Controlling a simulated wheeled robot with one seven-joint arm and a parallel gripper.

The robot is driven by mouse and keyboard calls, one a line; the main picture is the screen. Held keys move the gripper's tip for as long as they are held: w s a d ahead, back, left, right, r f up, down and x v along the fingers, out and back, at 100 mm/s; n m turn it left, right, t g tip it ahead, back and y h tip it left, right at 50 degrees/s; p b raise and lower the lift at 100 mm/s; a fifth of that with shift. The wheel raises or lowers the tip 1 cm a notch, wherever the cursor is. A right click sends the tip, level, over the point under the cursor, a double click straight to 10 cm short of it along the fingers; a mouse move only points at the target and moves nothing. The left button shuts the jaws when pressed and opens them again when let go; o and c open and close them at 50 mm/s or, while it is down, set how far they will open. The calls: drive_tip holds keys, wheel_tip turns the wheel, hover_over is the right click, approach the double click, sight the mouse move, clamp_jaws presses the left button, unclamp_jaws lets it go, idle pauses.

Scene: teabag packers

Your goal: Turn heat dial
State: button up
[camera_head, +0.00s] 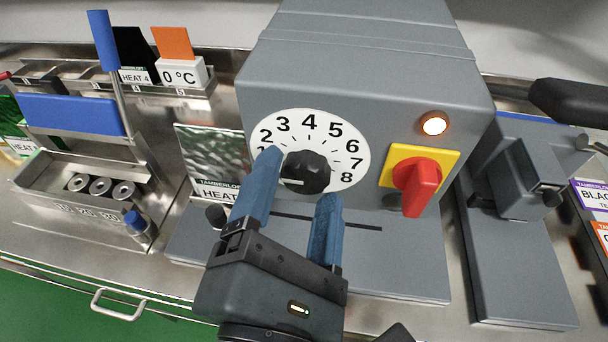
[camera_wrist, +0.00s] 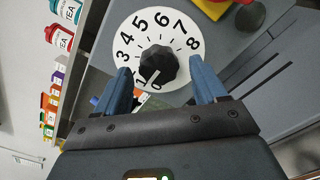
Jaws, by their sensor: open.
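The heat dial is a black faceted knob (camera_head: 308,166) on a white round numbered plate (camera_head: 345,142) on the front of a grey machine. The knob also shows in the wrist view (camera_wrist: 158,64). Its white pointer line points left in the head view, towards the low end near 1, where the left finger hides part of the scale. My gripper (camera_head: 300,178) is open, with one blue finger on each side of the knob as seen in both views. In the wrist view (camera_wrist: 160,70) gaps show between knob and fingers. I cannot tell the depth between fingertips and plate.
A red switch (camera_head: 418,183) on a yellow plate and a lit orange lamp (camera_head: 433,124) are right of the dial. A grey device (camera_head: 520,190) stands further right. A metal tray (camera_head: 70,185) with cylindrical weights and a 0 °C sign (camera_head: 180,76) are to the left.

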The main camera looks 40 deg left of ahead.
drive_tip(key=shift+w+a, duration=0.35)
drive_tip(key=shift+w, duration=0.2)
drive_tip(key=c, duration=1.1)
